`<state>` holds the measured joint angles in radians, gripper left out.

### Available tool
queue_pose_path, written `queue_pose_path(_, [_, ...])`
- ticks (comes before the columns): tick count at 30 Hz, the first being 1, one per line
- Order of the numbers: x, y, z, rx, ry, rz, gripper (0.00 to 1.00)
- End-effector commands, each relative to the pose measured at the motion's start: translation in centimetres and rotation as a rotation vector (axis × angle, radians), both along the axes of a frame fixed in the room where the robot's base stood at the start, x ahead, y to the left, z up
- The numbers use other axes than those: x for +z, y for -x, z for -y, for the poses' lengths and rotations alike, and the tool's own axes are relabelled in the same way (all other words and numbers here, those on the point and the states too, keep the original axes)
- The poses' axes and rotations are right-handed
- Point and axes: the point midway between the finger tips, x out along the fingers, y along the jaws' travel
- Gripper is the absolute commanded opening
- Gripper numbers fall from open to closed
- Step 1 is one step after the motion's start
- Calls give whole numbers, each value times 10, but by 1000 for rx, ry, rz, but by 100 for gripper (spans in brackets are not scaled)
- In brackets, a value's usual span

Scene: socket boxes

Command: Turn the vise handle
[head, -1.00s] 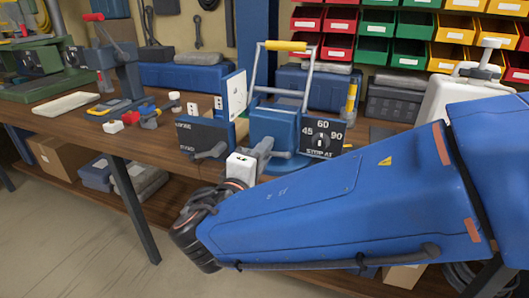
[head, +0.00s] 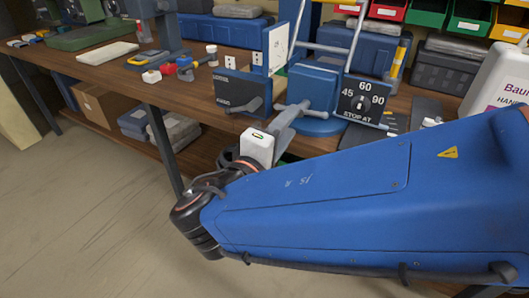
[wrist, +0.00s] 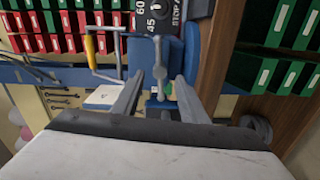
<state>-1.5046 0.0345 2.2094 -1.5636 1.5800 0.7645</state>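The blue vise (head: 312,88) stands at the front edge of the bench. Its grey handle bar (head: 322,113), with rounded knobs, lies roughly level across the vise's front. In the wrist view the handle (wrist: 158,56) runs upright in the picture, in front of the blue vise body. My gripper (head: 294,117) reaches toward it from the front, partly blurred into the handle in the head view. In the wrist view the fingers of my gripper (wrist: 160,83) are apart, one each side of the handle's line. Contact cannot be told.
A black dial plate (head: 362,101) marked 45, 60, 90 is right of the vise; a dark plate with a lever (head: 240,95) is left. A tall grey frame with a yellow grip (wrist: 89,52) rises behind. A white bottle (head: 497,80) stands right. The floor at left is clear.

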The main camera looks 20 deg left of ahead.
Motion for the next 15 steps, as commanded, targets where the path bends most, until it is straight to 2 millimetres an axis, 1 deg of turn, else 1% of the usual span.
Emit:
queue_pose_path(1, [0, 9, -2, 3, 0, -1, 39])
queue_pose_path(15, [0, 79, -6, 2, 1, -1, 39])
